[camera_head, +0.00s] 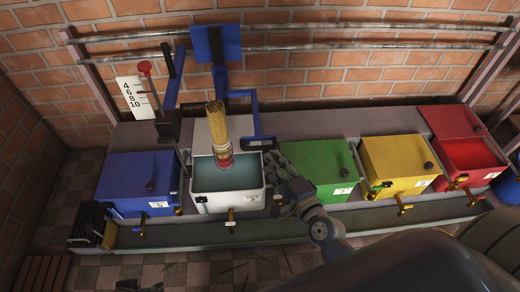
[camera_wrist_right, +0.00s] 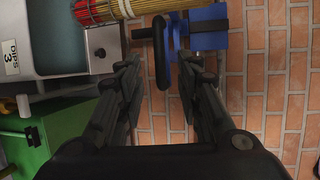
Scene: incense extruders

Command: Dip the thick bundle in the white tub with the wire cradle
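My right gripper (camera_head: 272,160) is open at the tub's right. A dark handle (camera_wrist_right: 161,52) lies between its fingertips, not gripped. My left gripper is not visible.
A closed blue tub (camera_head: 135,180) is left of the white one. Green (camera_head: 318,165), yellow (camera_head: 397,160) and red (camera_head: 455,125) tubs are to the right. A white number board (camera_head: 133,98) with a red-topped pointer (camera_head: 146,70) stands back left. A brick wall closes the back.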

